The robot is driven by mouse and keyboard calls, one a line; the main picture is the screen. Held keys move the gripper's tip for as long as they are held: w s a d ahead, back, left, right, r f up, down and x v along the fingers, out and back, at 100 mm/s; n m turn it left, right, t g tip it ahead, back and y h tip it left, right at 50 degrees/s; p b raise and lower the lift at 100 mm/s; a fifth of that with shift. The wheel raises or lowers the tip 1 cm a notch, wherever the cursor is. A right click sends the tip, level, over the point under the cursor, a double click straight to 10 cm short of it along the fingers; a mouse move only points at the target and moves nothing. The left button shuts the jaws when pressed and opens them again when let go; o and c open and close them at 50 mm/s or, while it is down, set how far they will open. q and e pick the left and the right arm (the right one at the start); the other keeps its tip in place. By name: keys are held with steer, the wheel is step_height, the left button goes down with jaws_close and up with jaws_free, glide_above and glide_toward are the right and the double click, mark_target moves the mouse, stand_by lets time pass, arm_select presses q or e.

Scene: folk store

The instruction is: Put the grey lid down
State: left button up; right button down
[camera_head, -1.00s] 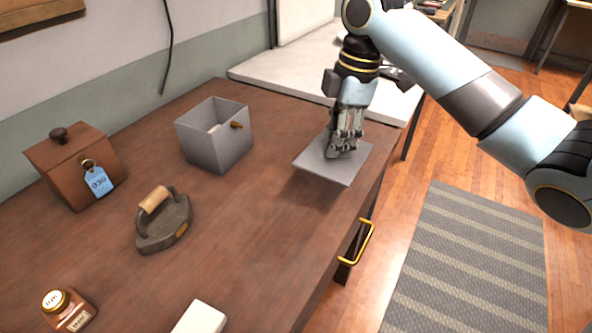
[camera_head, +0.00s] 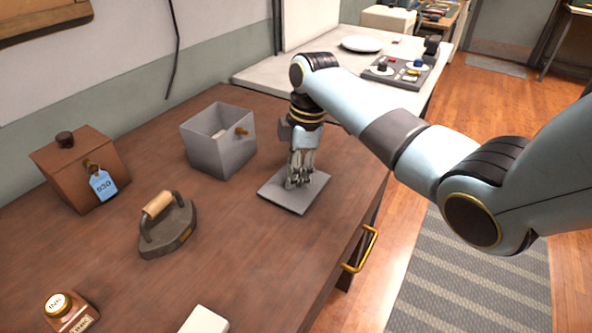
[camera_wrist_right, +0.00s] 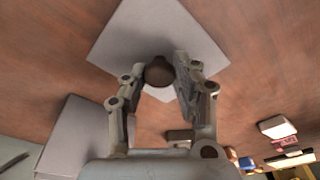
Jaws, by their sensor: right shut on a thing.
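The grey lid (camera_head: 297,203) is a flat square plate at the right part of the brown table, level and at or just above the tabletop; I cannot tell whether it touches. My right gripper (camera_head: 297,184) points down over its middle and is shut on the lid's knob. In the right wrist view the dark round knob (camera_wrist_right: 159,71) sits between the two fingers, with the lid's plate (camera_wrist_right: 130,40) beyond it. The open grey box (camera_head: 220,152) stands to the left of the lid, with something pale inside. My left gripper does not show.
On the brown table (camera_head: 240,270) are a brown box with a blue tag (camera_head: 85,170), an old iron (camera_head: 168,226), an ink jar (camera_head: 68,312) and a white block (camera_head: 204,321). A pale counter (camera_head: 335,75) lies behind. Bare tabletop surrounds the lid.

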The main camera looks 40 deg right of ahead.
steer(key=shift+f, duration=0.15)
steer(key=c, duration=1)
jaws_free()
steer(key=r, duration=0.4)
steer(key=d+r, duration=0.1)
steer(key=r, duration=0.7)
steer(key=shift+s+d+r, duration=0.1)
steer(key=shift+s+d, duration=0.2)
steer(key=shift+d, duration=0.05)
